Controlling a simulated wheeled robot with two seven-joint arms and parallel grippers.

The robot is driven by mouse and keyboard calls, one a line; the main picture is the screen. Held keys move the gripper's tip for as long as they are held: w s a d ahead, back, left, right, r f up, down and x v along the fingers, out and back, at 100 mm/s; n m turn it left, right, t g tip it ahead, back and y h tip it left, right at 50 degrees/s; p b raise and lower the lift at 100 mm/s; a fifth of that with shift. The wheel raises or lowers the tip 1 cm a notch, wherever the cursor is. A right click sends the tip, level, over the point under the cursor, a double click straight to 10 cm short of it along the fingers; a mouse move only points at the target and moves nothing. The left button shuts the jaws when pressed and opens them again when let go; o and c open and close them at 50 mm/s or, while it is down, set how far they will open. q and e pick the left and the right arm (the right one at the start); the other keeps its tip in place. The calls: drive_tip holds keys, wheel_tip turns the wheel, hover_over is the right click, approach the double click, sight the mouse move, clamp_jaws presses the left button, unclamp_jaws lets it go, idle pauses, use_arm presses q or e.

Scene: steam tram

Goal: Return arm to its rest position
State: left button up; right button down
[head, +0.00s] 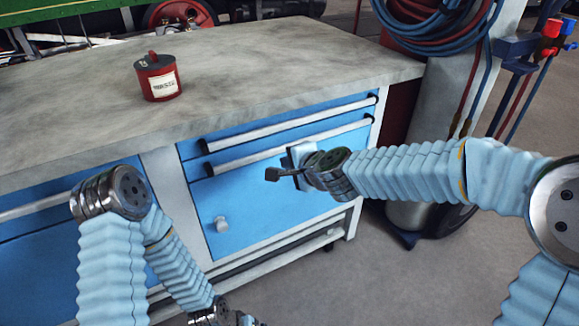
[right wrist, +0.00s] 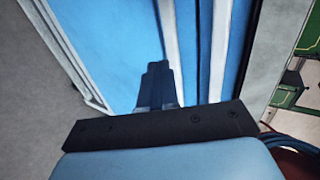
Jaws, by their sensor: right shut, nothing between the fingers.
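My right arm (head: 410,172) reaches in from the right side of the head view, with its blue ribbed sleeve stretched out nearly level. My right gripper (head: 272,174) is shut and empty, in front of the blue drawer fronts of the workbench. In the right wrist view its dark fingers (right wrist: 155,85) are together, with blue panels and pale drawer handles behind them. My left arm (head: 178,262) is folded downward at the left. Its wrist end (head: 225,312) is at the bottom edge, and the left gripper's fingers are too cut off to read.
The workbench (head: 290,70) has a grey top and blue drawers. A red tin (head: 157,78) with a label stands on it. At the right are a grey cylinder (head: 440,110), coiled hoses (head: 435,22) and red and blue valves (head: 551,38). Floor (head: 390,275) is clear below my right arm.

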drive_tip(key=p+v, duration=0.2)
drive_tip(key=v, duration=0.5)
drive_tip(key=s+d+f+n+g+h, duration=0.1)
drive_tip(key=s+d+f+n+g, duration=0.1)
drive_tip(key=f, duration=0.6)
drive_tip(key=s+d+f+n+g+h, duration=0.1)
drive_tip(key=d+f, duration=0.2)
drive_tip(key=f, duration=0.6)
drive_tip(key=s+d+f+n+g, duration=0.2)
drive_tip(key=f, duration=0.6)
drive_tip(key=s+d+f+n+g, duration=0.2)
drive_tip(key=s+f+n+g, duration=0.2)
drive_tip(key=s+f, duration=1.1)
drive_tip(key=shift+s+f+n+g, duration=0.2)
drive_tip(key=shift+f+n+g, duration=0.25)
drive_tip(key=shift+n, duration=0.25)
drive_tip(key=shift+d, duration=0.15)
